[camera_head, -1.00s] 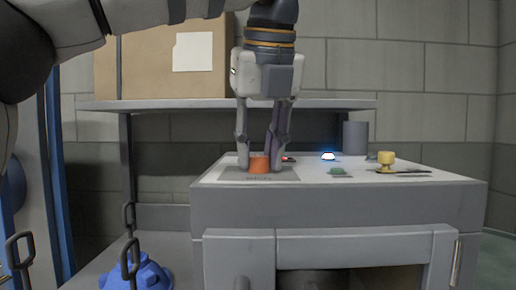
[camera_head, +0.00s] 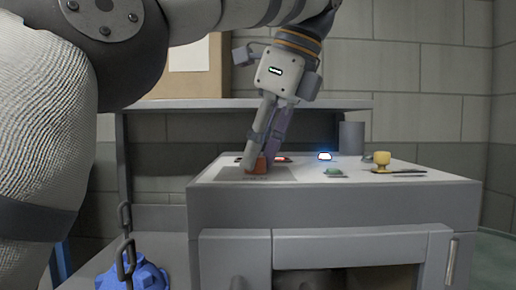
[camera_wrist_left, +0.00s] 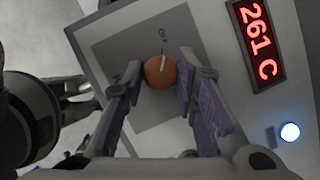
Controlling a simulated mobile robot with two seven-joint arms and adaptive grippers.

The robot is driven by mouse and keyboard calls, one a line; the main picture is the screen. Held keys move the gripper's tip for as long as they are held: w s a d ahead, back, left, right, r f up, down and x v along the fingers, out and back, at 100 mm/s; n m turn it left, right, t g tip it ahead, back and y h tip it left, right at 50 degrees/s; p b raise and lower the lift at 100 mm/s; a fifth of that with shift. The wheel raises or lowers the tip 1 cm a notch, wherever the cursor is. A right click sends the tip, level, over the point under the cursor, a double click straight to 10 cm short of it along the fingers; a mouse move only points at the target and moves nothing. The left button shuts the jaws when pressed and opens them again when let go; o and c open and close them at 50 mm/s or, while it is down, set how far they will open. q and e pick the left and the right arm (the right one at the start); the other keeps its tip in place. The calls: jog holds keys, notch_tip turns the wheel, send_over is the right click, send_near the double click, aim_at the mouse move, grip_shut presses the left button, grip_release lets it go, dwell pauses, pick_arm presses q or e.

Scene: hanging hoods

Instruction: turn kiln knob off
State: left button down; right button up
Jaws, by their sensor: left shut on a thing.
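The orange kiln knob (camera_head: 259,166) sits on a grey plate (camera_head: 283,174) at the left of the kiln's top panel. My left gripper (camera_head: 256,167) reaches down from above, tilted, with its fingers shut on the knob's sides. In the left wrist view the round knob (camera_wrist_left: 160,72) lies between the two fingertips. Its white pointer line points up toward a small dark label that seems to read OFF. Another small label by the left finger is partly hidden.
A red display (camera_wrist_left: 256,43) reads 261 C. A glowing blue-white button (camera_head: 324,156), a green button (camera_head: 335,172) and a yellow knob (camera_head: 382,159) are to the right on the panel. A grey shelf with a cardboard box (camera_head: 190,75) stands behind. A blue object (camera_head: 135,275) is low at left.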

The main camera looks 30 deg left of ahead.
pick_arm(q)
jog(key=shift+n+g, duration=0.3)
jog(key=shift+n, duration=0.3)
jog(key=c, duration=1.3)
grip_release()
jog(key=shift+w, duration=0.1)
